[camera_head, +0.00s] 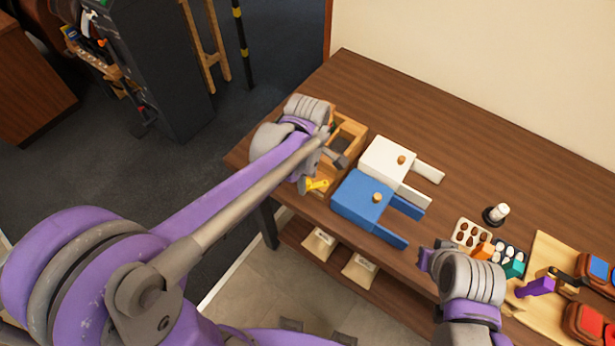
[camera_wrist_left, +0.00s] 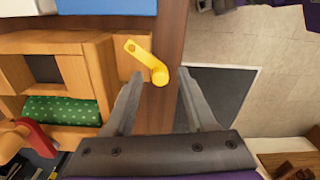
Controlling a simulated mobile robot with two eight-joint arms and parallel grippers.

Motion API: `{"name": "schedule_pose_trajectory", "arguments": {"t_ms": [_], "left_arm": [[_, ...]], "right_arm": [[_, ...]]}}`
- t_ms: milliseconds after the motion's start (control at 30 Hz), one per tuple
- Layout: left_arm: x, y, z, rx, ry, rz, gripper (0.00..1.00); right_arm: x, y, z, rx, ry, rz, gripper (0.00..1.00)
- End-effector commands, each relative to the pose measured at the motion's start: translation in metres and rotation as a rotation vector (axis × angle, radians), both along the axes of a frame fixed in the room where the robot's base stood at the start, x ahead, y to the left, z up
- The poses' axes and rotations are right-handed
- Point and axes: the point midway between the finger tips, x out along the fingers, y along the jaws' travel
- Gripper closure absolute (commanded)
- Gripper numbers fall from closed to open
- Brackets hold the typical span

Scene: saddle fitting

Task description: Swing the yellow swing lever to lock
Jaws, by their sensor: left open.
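The yellow swing lever (camera_head: 318,184) is at the near side of the wooden fixture (camera_head: 357,128), at the table's left end. In the left wrist view the lever (camera_wrist_left: 146,60) slants from an upper-left pivot on the wood to a rounded lower-right end. My left gripper (camera_wrist_left: 161,76) is open, with the lever's rounded end between and just beyond its fingertips; I cannot tell if they touch. In the head view my wrist partly hides the fixture and the left gripper (camera_head: 311,168). My right gripper (camera_head: 427,261) is by the table's front edge; its jaws are unclear.
White (camera_head: 385,160) and blue (camera_head: 358,195) blocks with arms stand right of the fixture. Farther right are an egg-tray-like holder (camera_head: 466,234), a white bottle (camera_head: 497,212) and a wooden board (camera_head: 550,255). The table's back middle is clear. A red-handled tool (camera_wrist_left: 35,138) shows in the wrist view.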

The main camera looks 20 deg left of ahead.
Motion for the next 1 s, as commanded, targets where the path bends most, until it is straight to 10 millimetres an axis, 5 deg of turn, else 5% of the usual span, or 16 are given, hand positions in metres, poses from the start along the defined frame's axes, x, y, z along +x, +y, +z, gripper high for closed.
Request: {"name": "schedule_pose_trajectory", "arguments": {"t_ms": [67, 367, 1000], "left_arm": [[-0.0001, 0.0, 0.0001, 0.0, 0.0, 0.0, 0.48], [-0.0001, -0.0001, 0.0003, 0.0, 0.0, 0.0, 1.0], [0.0053, 0.0031, -0.0008, 0.0, 0.0, -0.132, 1.0]], "right_arm": [[0.0, 0.0, 0.0, 0.0, 0.0, 0.0, 1.0], [0.0, 0.0, 0.0, 0.0, 0.0, 0.0, 1.0], [-0.0034, 0.0, -0.0072, 0.0, 0.006, 0.0, 1.0]]}}
